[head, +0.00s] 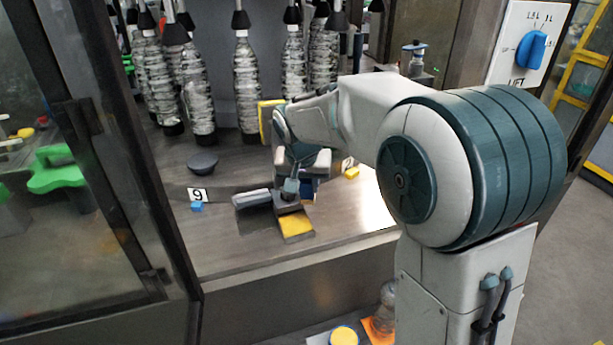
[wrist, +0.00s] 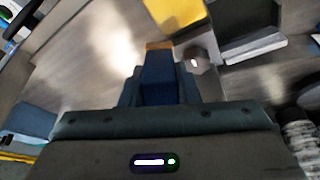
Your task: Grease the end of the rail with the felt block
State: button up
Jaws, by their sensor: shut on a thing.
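My gripper (wrist: 160,72) has its blue fingers closed, with a narrow tan-brown edge (wrist: 158,45) at their tips, apparently the felt block; most of it is hidden. In the head view my gripper (head: 307,187) is low over the metal bench, partly behind my wrist. A grey bar (head: 252,198) lies left of the tray. I cannot tell which part is the rail.
Clear bottles (head: 246,85) hang in a row behind. A yellow block (head: 352,173) lies right. The bench's front is bare; a dark door frame stands left.

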aim_at(307, 197)
notch_tip(307, 197, down, 4)
jog(key=shift+f+b, duration=0.15)
jog(key=shift+b, duration=1)
jog(key=shift+a+f, duration=0.15)
jog(key=shift+f, duration=0.1)
jog(key=shift+s+a+p, duration=0.2)
jog(key=shift+s+a, duration=0.1)
jog(key=shift+a, duration=0.65)
jog(key=shift+s+a+p, duration=0.2)
jog(key=shift+s+a, duration=0.05)
jog(key=shift+a, duration=0.65)
jog(key=shift+d, duration=0.2)
jog(key=shift+w+d+f, duration=0.1)
jog(key=shift+w+d, duration=0.2)
jog(key=shift+d, duration=0.65)
jog(key=shift+w+d, duration=0.25)
jog(key=shift+d, duration=0.7)
notch_tip(307, 197, up, 4)
jog(key=shift+a+r+p, duration=0.15)
jog(key=shift+p, duration=0.85)
jog(key=shift+r+p, duration=1.15)
jog(key=shift+r, duration=0.75)
